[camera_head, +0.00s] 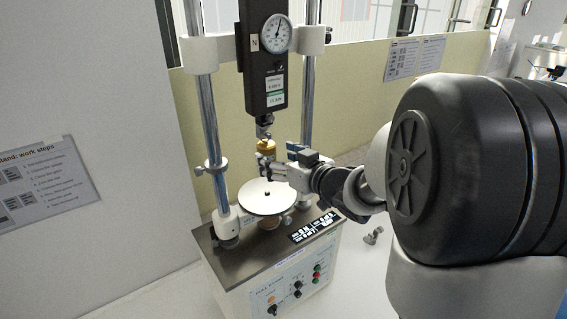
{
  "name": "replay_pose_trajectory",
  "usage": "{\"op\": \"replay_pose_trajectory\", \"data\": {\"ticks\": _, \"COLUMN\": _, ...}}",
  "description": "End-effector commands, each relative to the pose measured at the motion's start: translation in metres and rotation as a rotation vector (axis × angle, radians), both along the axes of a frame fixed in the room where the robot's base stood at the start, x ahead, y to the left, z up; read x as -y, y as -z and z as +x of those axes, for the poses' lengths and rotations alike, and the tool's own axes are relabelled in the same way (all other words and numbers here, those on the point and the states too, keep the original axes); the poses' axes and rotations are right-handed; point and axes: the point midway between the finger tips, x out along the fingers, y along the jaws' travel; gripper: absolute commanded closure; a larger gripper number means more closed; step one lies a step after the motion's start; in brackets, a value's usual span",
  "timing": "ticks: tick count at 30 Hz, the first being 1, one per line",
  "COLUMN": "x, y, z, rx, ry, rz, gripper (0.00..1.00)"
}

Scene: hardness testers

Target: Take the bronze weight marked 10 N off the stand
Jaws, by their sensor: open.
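The bronze weight (266,147) hangs under the force gauge (264,62) of the stand (208,130), below a small hook (264,126). Its marking is too small to read. My gripper (266,164) reaches in from the right at the height of the weight. Its dark fingers are open around or right beside the weight's lower part; I cannot tell whether they touch it. The fingers hide part of the weight's lower side. The round white plate (252,202) of the stand lies below, clear of the weight.
Two steel columns flank the gauge, the right one (308,100) close behind my gripper. The stand's base (262,265) carries knobs and buttons in front. A small metal part (373,236) lies on the white surface to the right. A wall sign (36,185) is at left.

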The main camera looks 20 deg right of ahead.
Motion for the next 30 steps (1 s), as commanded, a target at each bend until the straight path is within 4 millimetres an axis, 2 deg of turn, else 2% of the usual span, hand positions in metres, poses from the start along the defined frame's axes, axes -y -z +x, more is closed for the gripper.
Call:
{"op": "replay_pose_trajectory", "data": {"ticks": 18, "x": -0.008, "y": 0.01, "z": 0.041, "rx": -0.002, "ry": -0.002, "rz": 0.0, "gripper": 0.33}}
{"op": "replay_pose_trajectory", "data": {"ticks": 30, "x": -0.01, "y": 0.011, "z": 0.05, "rx": -0.002, "ry": -0.001, "rz": -0.001, "gripper": 0.33}}
